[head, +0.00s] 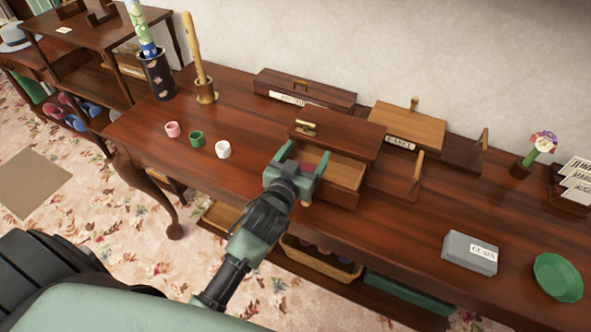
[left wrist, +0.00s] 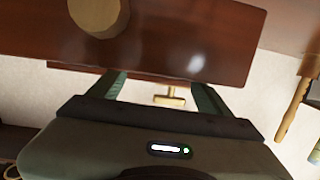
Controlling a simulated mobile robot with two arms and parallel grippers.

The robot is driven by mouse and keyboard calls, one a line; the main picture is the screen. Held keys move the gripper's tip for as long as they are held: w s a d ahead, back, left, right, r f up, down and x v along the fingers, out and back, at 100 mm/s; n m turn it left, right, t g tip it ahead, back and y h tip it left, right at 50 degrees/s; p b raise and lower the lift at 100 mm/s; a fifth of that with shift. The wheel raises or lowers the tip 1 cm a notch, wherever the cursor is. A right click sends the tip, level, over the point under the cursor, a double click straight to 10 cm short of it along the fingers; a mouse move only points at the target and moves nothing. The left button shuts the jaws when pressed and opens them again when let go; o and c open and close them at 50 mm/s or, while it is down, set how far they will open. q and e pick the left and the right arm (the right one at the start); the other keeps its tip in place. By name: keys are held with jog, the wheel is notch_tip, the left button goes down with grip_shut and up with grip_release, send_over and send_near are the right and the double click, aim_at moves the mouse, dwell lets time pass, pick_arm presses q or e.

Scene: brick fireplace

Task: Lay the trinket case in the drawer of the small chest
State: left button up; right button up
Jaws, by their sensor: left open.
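The small chest (head: 345,140) is dark wood with a brass handle (head: 306,127) on top and stands mid-table. Its drawer (head: 345,171) is pulled out toward me, showing a light wood inside. My left gripper (head: 301,161) is at the drawer's left part, fingers apart. A small dark red patch (head: 307,168) shows between the fingers; I cannot tell whether it is the trinket case. In the left wrist view, both fingers of the gripper (left wrist: 160,92) are spread, with a brass handle (left wrist: 170,98) seen beyond and between them. My right gripper is out of view.
Pink (head: 172,129), green (head: 196,138) and white (head: 223,149) cups stand left of the chest. Wooden boxes (head: 304,93) stand behind it. A grey labelled box (head: 470,254) and green bowl (head: 558,277) lie to the right. The table's front left is clear.

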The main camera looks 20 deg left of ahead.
pick_arm(q)
jog(key=s+r+b, duration=0.1)
jog(key=s, duration=1.1)
jog(key=shift+d+r, duration=0.3)
jog(key=shift+r, duration=0.1)
